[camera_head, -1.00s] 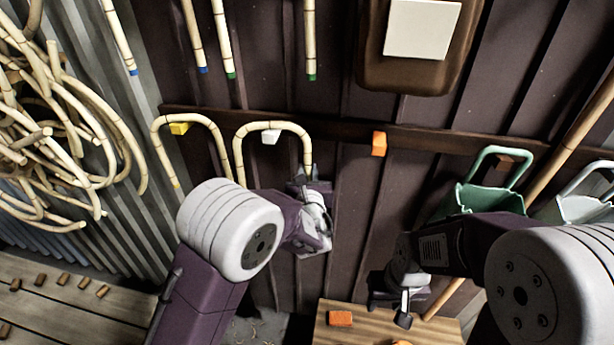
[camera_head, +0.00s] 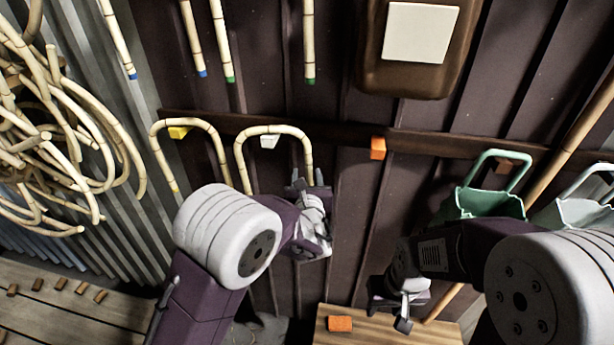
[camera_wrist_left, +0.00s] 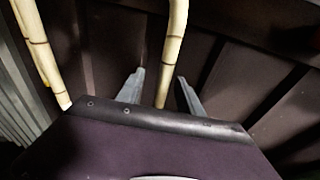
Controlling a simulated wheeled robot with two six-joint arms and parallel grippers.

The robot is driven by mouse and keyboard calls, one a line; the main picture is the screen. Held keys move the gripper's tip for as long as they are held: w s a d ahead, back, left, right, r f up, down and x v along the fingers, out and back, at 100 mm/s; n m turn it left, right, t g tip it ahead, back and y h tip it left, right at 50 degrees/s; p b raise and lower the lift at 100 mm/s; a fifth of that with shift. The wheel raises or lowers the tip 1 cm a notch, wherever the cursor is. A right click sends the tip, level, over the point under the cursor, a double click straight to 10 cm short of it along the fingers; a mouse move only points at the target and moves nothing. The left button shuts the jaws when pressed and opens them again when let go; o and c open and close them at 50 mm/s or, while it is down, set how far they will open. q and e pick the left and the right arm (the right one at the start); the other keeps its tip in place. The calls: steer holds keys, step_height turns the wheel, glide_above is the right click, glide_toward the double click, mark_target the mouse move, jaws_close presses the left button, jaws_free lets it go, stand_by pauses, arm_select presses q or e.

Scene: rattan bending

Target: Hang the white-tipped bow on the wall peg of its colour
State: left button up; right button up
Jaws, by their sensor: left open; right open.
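A pale cane bow (camera_head: 272,129) arches over the white wall peg (camera_head: 268,142), legs hanging down. Its right leg reaches down to my left gripper (camera_head: 309,180), which is open with a finger on each side of that leg. In the left wrist view the leg (camera_wrist_left: 175,45) comes down between the two spread fingers (camera_wrist_left: 160,95), with no clear contact. Another cane leg (camera_wrist_left: 35,50) ends in a pale tip further left. In the head view the bow's left lower end is hidden behind my left arm. My right gripper (camera_head: 403,305) is open and empty, above the wooden bench.
Another bow (camera_head: 158,150) hangs over the yellow peg (camera_head: 179,132). The orange peg (camera_head: 377,148) is bare. Green (camera_head: 490,200) and pale (camera_head: 585,210) containers stand at right. An orange block (camera_head: 340,324) lies on the bench (camera_head: 375,335). Coiled cane (camera_head: 50,120) hangs at left.

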arm_select(q)
steer(key=s+r+b, duration=0.1)
steer(key=s+b, duration=0.1)
steer(key=s, duration=0.6)
steer(key=shift+s, duration=0.4)
steer(key=shift+d, duration=0.1)
steer(key=s+a+b, duration=0.1)
steer(key=s, duration=0.8)
steer(key=shift+a, duration=0.4)
steer(key=shift+w+r, duration=0.1)
steer(key=shift+w, duration=0.05)
